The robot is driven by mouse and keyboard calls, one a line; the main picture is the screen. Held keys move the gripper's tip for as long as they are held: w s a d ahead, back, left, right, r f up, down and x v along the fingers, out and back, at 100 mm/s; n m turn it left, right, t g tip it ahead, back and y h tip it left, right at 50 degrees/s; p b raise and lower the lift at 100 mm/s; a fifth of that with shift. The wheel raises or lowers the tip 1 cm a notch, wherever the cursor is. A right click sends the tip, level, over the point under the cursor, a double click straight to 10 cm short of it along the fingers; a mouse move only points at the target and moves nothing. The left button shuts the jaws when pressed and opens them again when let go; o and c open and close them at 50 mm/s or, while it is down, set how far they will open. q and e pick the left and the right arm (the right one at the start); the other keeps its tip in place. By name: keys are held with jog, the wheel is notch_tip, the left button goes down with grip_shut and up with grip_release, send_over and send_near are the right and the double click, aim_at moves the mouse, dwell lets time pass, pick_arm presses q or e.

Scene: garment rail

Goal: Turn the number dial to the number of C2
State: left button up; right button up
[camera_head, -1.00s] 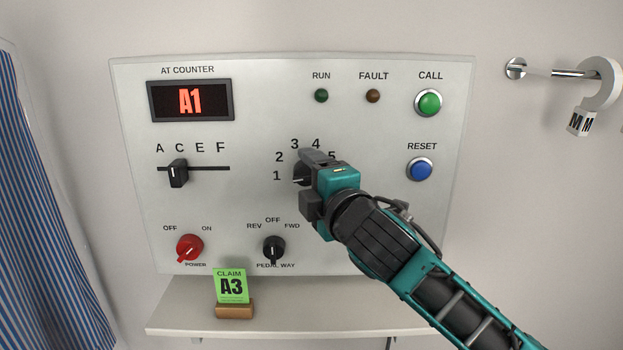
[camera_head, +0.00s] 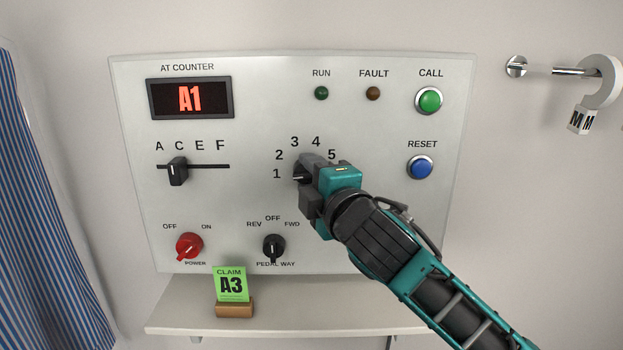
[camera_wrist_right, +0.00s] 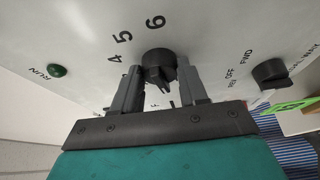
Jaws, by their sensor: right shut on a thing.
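The number dial (camera_wrist_right: 158,62) is a black knob on the grey control panel, seen in the right wrist view near the printed 4, 5 and 6. My right gripper (camera_head: 307,173) is shut on it, one finger on each side, which the right wrist view shows (camera_wrist_right: 160,84). In the head view the gripper hides most of the dial; a small light mark by the fingers lies near the 1. The letter slider (camera_head: 177,172) stands under C. My left gripper is not in view.
A red power knob (camera_head: 188,246) and a black pedal knob (camera_head: 273,248) sit below. Green call (camera_head: 429,100) and blue reset (camera_head: 420,167) buttons are at the right. A green claim card (camera_head: 231,284) reading A3 stands on the shelf (camera_head: 300,316). A striped curtain (camera_head: 45,200) hangs at left.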

jog(key=m+t+b, duration=0.1)
jog(key=m, duration=0.1)
jog(key=f+m+t+b, duration=0.1)
jog(key=m+b, duration=0.1)
jog(key=m, duration=0.1)
jog(key=shift+a, duration=0.1)
jog(key=shift+r+m+t+b, duration=0.1)
jog(key=shift+m+t+b, duration=0.3)
jog(key=shift+m+b, duration=0.65)
jog(key=shift+m, duration=0.35)
jog(key=o, duration=1.1)
jog(key=shift+r, duration=0.1)
jog(key=shift+c, duration=0.2)
jog(key=shift+s, duration=0.1)
